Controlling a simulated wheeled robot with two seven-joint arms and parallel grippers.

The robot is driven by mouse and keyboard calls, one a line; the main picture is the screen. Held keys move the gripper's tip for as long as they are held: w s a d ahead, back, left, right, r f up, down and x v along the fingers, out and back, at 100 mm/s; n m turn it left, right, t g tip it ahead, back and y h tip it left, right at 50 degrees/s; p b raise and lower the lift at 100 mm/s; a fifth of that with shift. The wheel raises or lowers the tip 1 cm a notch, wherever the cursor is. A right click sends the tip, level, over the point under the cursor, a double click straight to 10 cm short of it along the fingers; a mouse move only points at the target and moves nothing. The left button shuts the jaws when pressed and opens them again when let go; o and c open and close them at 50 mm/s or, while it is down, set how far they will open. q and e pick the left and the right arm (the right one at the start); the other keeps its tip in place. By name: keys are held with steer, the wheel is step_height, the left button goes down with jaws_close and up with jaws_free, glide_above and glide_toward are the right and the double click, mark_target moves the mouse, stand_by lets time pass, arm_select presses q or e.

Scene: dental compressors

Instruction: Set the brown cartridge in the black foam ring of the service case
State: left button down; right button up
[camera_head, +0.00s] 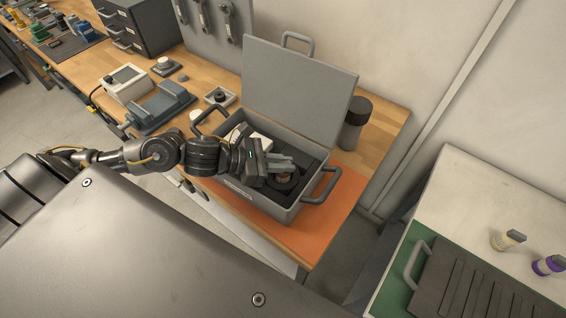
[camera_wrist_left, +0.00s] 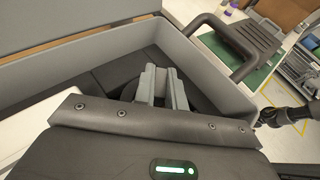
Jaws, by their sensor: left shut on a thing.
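The grey service case (camera_head: 246,199) stands open on the orange mat, its lid raised at the back. My left gripper (camera_head: 288,168) reaches down into the case and is shut on the brown cartridge (camera_head: 284,178). Only a small brown part of the cartridge shows below the fingers. The black foam ring (camera_head: 283,188) is around or just under it; I cannot tell how deep the cartridge sits. In the left wrist view the closed fingers (camera_wrist_left: 162,90) point into the dark foam of the case (camera_wrist_left: 217,60) and hide the cartridge.
The case's raised lid (camera_head: 300,85) and side handle (camera_head: 322,187) stand close to the gripper. A dark cylinder (camera_head: 355,125) is behind the case. A white box (camera_head: 258,141) lies inside it. The orange mat (camera_head: 335,215) is clear at the right.

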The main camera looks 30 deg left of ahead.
arm_select(q)
steer(key=c, duration=1.5)
jaws_free()
steer(key=shift+o, duration=0.2)
